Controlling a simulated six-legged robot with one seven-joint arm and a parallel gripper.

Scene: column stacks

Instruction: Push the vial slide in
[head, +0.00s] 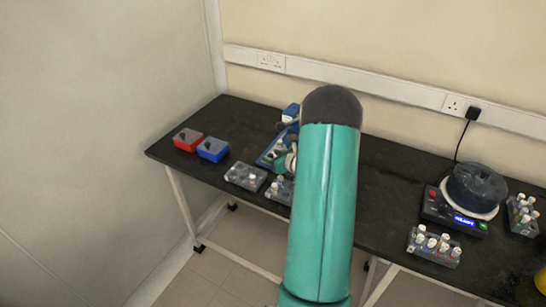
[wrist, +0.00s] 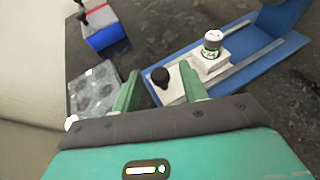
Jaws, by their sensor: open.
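The vial (wrist: 212,42), with a white cap and dark contents, stands upright on the white slide (wrist: 208,66) in the wrist view. The slide sits between pale rails on a blue base (wrist: 289,48). A black knob (wrist: 160,76) stands at the slide's near end. My gripper (wrist: 159,86) is open, its two green fingers on either side of the knob. I cannot tell whether either finger touches it. In the head view, the blue base (head: 266,160) shows at the left of my teal arm, which hides much of the device.
A red bin (head: 187,140) and a blue bin (head: 212,150) stand at the table's left end. A clear vial rack (head: 245,176) lies near the front edge.

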